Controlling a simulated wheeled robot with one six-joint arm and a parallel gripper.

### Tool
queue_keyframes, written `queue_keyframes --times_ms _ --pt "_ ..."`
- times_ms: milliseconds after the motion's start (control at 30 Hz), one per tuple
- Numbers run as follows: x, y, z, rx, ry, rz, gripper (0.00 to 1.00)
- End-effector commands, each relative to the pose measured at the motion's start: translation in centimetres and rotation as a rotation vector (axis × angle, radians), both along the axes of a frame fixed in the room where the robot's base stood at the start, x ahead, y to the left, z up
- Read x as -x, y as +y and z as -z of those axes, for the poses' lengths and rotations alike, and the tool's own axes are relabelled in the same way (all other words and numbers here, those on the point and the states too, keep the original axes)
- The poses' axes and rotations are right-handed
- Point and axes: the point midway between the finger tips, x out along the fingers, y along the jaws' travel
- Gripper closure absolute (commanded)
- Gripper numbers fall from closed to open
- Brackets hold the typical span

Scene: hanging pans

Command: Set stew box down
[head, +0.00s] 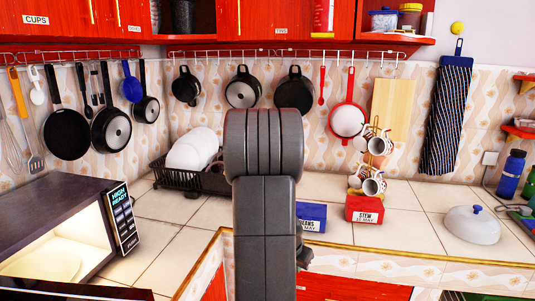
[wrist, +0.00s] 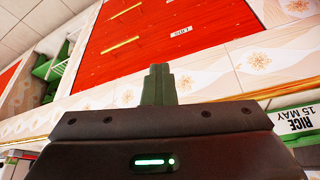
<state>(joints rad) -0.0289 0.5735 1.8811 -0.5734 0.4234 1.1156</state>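The red stew box (head: 364,209), with a white label reading STEW, stands upright on the tiled counter (head: 420,225) right of centre in the head view, near the counter's front edge. It does not show in the wrist view. My gripper shows at the lower middle of the wrist view as a narrow dark finger piece (wrist: 158,85) beyond its housing. I cannot make out two separate fingers or a gap, and nothing is seen held. In the head view my arm hides most of the gripper, low and left of the stew box.
A blue beans box (head: 311,217) stands just left of the stew box. A mug stand (head: 373,160) rises behind it, and a pan lid (head: 472,224) lies to the right. A rice box (wrist: 298,122) is at the wrist view's right edge. A dish rack (head: 185,180) stands left.

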Motion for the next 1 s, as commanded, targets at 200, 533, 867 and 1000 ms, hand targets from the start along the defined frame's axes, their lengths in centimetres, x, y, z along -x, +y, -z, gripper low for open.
queue_keyframes --times_ms 200,533,867,1000 --pt "-1.6 3.3 2.3 -0.001 0.002 -0.215 1.0" --pt "-3.5 6.9 4.8 -0.001 0.001 -0.466 1.0" --pt "-4.3 8.6 6.0 -0.002 0.001 -0.586 1.0" --pt "-4.3 8.7 6.0 -0.001 0.001 -0.592 1.0"
